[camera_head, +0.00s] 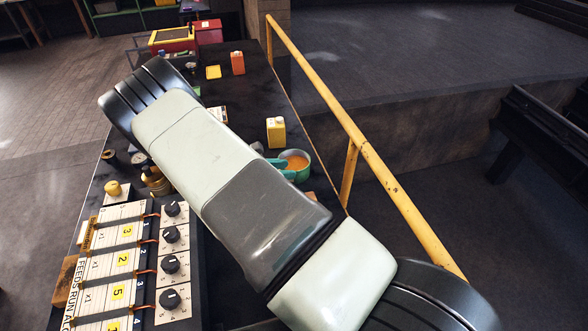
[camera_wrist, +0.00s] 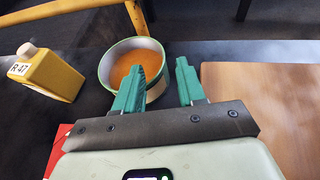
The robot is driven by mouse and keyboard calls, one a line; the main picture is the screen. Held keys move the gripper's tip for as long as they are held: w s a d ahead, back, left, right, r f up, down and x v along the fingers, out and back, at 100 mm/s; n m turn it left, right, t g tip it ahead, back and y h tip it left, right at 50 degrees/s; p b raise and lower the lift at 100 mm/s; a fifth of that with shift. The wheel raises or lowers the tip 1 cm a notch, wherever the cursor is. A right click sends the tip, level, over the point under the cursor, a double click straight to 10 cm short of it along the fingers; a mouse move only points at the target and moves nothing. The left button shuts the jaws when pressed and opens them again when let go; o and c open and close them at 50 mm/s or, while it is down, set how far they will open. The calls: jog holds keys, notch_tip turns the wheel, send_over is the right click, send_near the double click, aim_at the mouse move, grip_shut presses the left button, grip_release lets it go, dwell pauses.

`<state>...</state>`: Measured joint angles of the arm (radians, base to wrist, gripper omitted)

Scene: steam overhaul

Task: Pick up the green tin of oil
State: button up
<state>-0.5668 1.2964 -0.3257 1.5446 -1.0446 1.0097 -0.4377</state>
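The green tin of oil (camera_head: 298,159) is a round, open, green-rimmed tin with orange liquid inside, standing near the right edge of the dark bench. It also shows in the wrist view (camera_wrist: 113,60), upright, just beyond my fingers. My gripper (camera_wrist: 160,68) has teal fingers set apart with nothing held between them. In the wrist view the left finger overlaps the tin's right part and the right finger is to the right of its rim. I cannot tell whether a finger touches it. In the head view my gripper (camera_head: 279,167) is partly hidden by my arm, beside the tin.
A yellow can (camera_head: 276,132) stands close behind the tin; its label reads R 47 in the wrist view (camera_wrist: 46,75). A brown flat surface (camera_wrist: 268,95) lies right of my fingers. A yellow railing (camera_head: 350,118) runs along the bench's right side. A switch panel (camera_head: 172,262) lies front left.

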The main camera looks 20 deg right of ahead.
aim_at(306, 168)
jog(key=x, duration=0.6)
jog(key=shift+w+f, duration=0.1)
jog(key=shift+c, duration=0.2)
grip_shut()
